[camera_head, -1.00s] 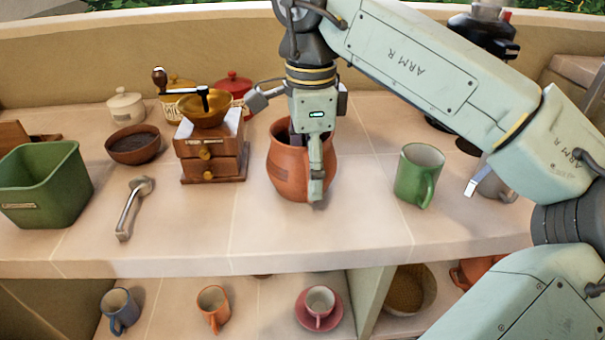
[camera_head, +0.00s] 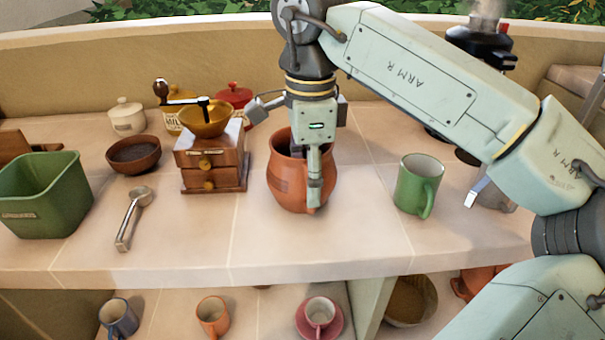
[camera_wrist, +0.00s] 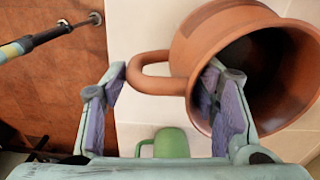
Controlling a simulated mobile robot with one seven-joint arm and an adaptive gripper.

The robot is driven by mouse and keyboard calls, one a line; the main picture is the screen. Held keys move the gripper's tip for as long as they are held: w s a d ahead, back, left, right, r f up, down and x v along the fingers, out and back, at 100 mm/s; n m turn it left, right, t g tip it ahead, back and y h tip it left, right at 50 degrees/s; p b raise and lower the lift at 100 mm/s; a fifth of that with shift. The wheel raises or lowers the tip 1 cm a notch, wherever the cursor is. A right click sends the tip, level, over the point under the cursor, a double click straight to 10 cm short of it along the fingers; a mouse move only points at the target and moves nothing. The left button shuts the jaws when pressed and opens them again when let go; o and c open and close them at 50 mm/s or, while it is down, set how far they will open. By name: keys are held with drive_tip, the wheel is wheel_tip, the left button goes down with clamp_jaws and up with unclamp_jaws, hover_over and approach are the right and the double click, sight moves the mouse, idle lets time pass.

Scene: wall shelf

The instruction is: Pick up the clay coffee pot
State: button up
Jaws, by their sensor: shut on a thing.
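The clay coffee pot (camera_head: 285,180) is a rounded reddish-brown vessel on the shelf top, in the middle of the head view. My gripper (camera_head: 307,178) reaches down over its near side and is shut on it. In the wrist view my gripper (camera_wrist: 163,78) has one finger inside the mouth of the clay coffee pot (camera_wrist: 215,40) and the other outside its looped handle, so wall and handle lie between them. The pot looks upright. I cannot tell whether its base touches the shelf.
A wooden coffee grinder (camera_head: 212,165) stands close left of the pot, a green mug (camera_head: 418,185) to the right. Further left are a metal scoop (camera_head: 133,215), a brown bowl (camera_head: 134,155) and a green bin (camera_head: 45,195). Cups stand on the lower shelf (camera_head: 262,315).

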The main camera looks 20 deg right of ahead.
clamp_jaws()
drive_tip(key=shift+r, duration=0.15)
idle(0.4)
drive_tip(key=shift+r+p, duration=1.45)
drive_tip(key=shift+r, duration=0.2)
drive_tip(key=shift+s, duration=0.15)
drive_tip(key=s+a+r, duration=0.1)
drive_tip(key=s, duration=1.4)
drive_tip(key=shift+s+a+r+p, duration=0.2)
drive_tip(key=shift+s+r+p, duration=0.05)
drive_tip(key=shift+p, duration=0.05)
